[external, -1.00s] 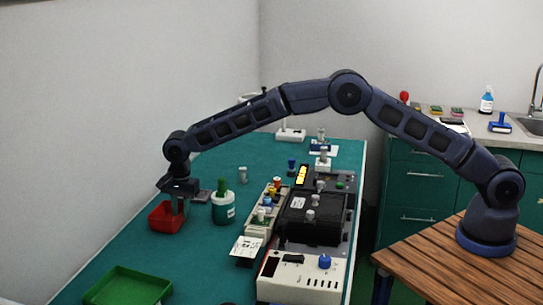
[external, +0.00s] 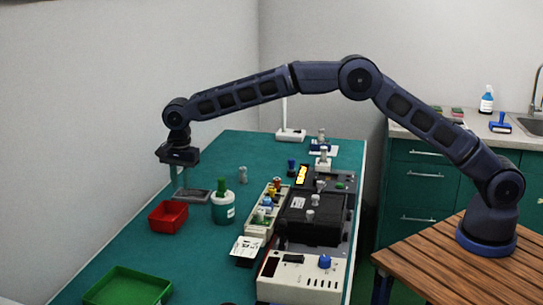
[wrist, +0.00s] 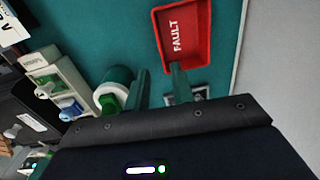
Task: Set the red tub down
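The red tub (external: 168,218) sits upright on the green bench top, near its left edge. In the wrist view, the red tub (wrist: 200,50) shows white lettering reading "FAULT" inside and looks empty.
A green tray (external: 128,288) is at the front. Instruments (external: 305,275) crowd the bench's right side. Bare bench lies between the tub and green tray.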

